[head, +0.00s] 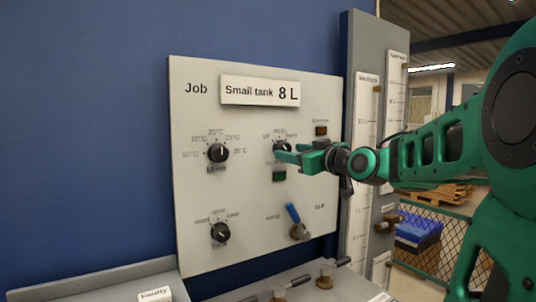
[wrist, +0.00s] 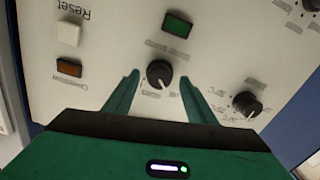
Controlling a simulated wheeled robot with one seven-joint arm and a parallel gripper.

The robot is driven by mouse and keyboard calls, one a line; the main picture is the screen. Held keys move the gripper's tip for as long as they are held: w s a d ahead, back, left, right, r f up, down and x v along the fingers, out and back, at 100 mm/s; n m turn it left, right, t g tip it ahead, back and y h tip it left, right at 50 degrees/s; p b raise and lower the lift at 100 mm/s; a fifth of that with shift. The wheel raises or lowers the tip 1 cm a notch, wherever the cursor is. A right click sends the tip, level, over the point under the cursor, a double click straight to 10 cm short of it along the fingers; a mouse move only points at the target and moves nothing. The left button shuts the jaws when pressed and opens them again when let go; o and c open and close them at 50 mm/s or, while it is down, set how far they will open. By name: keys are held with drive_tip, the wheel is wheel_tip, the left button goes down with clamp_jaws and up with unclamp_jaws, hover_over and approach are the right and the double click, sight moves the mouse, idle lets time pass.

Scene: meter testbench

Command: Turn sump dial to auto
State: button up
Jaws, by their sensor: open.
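A small black dial (head: 282,146) sits in the upper middle of the pale panel. Its lettering is too small to read surely, so I cannot confirm it is the sump dial. In the wrist view this dial (wrist: 159,71) lies between the two green fingertips, with its white pointer mark toward the palm side. My gripper (wrist: 159,80) is open, with a finger on each side of the dial and a visible gap to each. In the head view my gripper (head: 287,153) reaches in from the right and partly covers the dial.
A left upper dial (head: 217,152), a lower dial (head: 221,232) and a blue lever (head: 293,213) are on the panel (head: 250,205). A green indicator (wrist: 177,25), an orange one (wrist: 68,67) and a white reset button (wrist: 68,34) lie near the gripper.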

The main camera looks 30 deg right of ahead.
sight(287, 150)
drive_tip(key=shift+w, duration=1.65)
drive_tip(key=shift+a, duration=0.1)
